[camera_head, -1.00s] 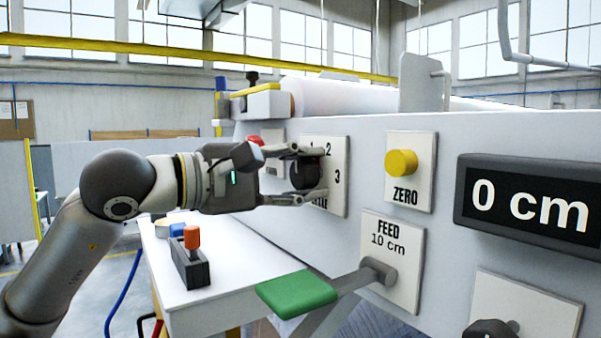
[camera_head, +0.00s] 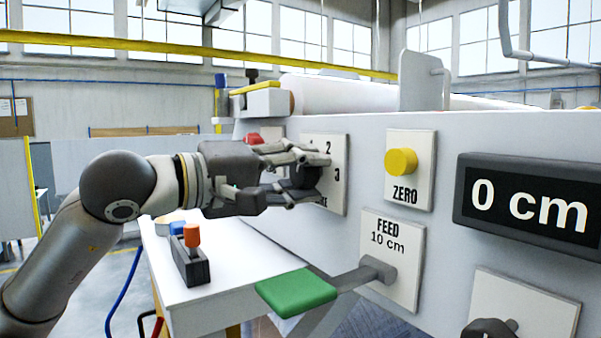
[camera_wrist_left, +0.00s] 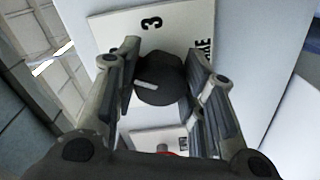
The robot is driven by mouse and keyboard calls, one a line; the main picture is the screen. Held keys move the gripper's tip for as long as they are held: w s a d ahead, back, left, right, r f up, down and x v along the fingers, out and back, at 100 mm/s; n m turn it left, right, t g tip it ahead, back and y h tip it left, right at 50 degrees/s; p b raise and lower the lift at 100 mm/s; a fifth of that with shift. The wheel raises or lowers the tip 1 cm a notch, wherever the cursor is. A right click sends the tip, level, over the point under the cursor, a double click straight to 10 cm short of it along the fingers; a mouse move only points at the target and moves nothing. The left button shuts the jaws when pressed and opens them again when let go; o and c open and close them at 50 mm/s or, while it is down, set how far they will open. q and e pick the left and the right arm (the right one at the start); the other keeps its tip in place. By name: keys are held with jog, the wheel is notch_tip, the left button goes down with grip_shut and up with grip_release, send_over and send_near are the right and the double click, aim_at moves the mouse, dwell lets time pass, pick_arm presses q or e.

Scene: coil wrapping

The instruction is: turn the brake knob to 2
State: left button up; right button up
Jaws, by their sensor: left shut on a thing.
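The brake knob (camera_wrist_left: 160,80) is black and round with a light pointer mark, on a white plate (camera_head: 338,195) with the numbers 2 and 3 showing. In the left wrist view the knob sits between the fingers of my left gripper (camera_wrist_left: 162,84), and the mark lies slantwise across it. In the head view my left gripper (camera_head: 304,172) is shut on the knob (camera_head: 305,175), with its fingers hiding part of the plate. Which number the mark points at cannot be told. My right gripper is not in view.
To the right are a yellow ZERO button (camera_head: 401,163), a display (camera_head: 530,206) reading 0 cm, and a FEED lever with a green handle (camera_head: 296,293). A red button (camera_head: 254,139) is behind my gripper. A white table (camera_head: 215,292) stands below with a black holder (camera_head: 190,266).

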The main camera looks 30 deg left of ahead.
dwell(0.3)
pick_arm(q)
jog(key=o, duration=1)
jog(key=shift+s+a+f, duration=0.1)
jog(key=shift+s+a, duration=0.4)
jog(key=shift+s, duration=0.2)
jog(key=shift+s+a+r, duration=0.1)
jog(key=shift+s, duration=0.5)
jog(key=shift+s+a+r, duration=0.1)
jog(key=shift+s, duration=0.45)
send_near(298, 173)
jog(key=shift+s+a, duration=0.4)
jog(key=shift+s, duration=0.2)
jog(key=shift+f, duration=0.1)
